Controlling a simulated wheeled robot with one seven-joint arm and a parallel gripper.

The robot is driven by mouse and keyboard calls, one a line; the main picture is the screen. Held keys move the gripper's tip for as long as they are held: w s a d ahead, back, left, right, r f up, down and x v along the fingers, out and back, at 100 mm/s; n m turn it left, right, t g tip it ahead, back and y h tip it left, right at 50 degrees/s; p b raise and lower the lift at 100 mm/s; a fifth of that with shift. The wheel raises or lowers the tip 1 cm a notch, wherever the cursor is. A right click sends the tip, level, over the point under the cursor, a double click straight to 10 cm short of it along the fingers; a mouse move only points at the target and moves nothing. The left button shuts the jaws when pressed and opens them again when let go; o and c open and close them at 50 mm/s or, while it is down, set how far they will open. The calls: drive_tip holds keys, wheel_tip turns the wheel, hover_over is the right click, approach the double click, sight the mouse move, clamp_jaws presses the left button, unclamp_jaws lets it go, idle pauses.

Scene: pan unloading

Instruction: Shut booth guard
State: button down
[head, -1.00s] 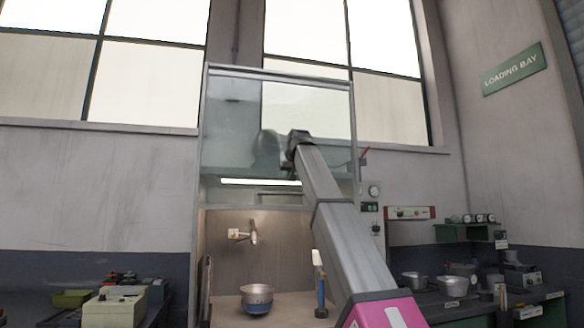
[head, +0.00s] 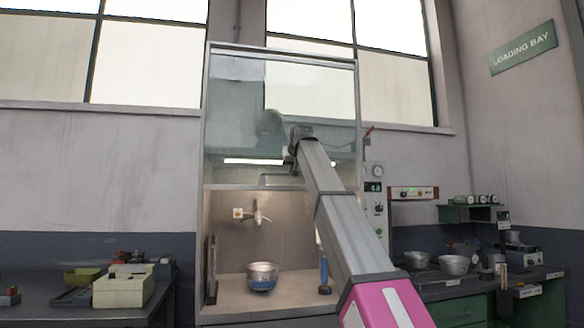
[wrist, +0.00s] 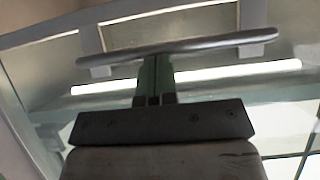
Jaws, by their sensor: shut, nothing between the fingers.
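The booth guard (head: 232,135) is a framed clear pane across the upper part of the booth in the head view. It is raised, and the booth opening below it is uncovered. Its grey bar handle (head: 266,180) runs along the lower edge, and also crosses the wrist view (wrist: 215,46) on two mounts. My gripper (wrist: 154,75) is shut and empty, its green and black fingers pointing at the middle of the handle. The fingertips appear at or just under the bar; I cannot tell whether they touch it. In the head view my wrist hides the fingers.
Inside the booth a metal pan (head: 262,272) stands below a wall-mounted fitting (head: 255,214). A bench with boxes (head: 122,290) is at the left, and a bench with pans (head: 453,265) at the right. A control panel (head: 375,200) flanks the booth.

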wheel_tip(320, 180, down, 47)
drive_tip(key=shift+f, duration=0.1)
idle(0.3)
drive_tip(key=w+r+v, duration=0.2)
drive_tip(key=v, duration=1.1)
drive_tip(key=s+d+f+g+h, duration=0.15)
drive_tip(key=d+f, duration=0.25)
drive_tip(key=f, duration=0.5)
drive_tip(key=s+d+f+m+g, duration=0.1)
drive_tip(key=s+d+f+g, duration=0.15)
drive_tip(key=f, duration=0.65)
drive_tip(key=s+d+f+g+h, duration=0.15)
drive_tip(key=d+f, duration=0.25)
drive_tip(key=f, duration=0.5)
drive_tip(key=s+d+f+g, duration=0.1)
drive_tip(key=s+d+f, duration=0.2)
drive_tip(key=s+f, duration=0.3)
drive_tip(key=s+d+f+m+g, duration=0.1)
drive_tip(key=s+d+f+g, duration=0.1)
drive_tip(key=s+d+f, duration=0.2)
drive_tip(key=s+d+f+m+g, duration=0.1)
drive_tip(key=s+d+f+g, duration=0.1)
drive_tip(key=s+f, duration=0.7)
wheel_tip(320, 180, down, 5)
drive_tip(key=shift+s+d, duration=0.2)
drive_tip(key=shift+d, duration=0.7)
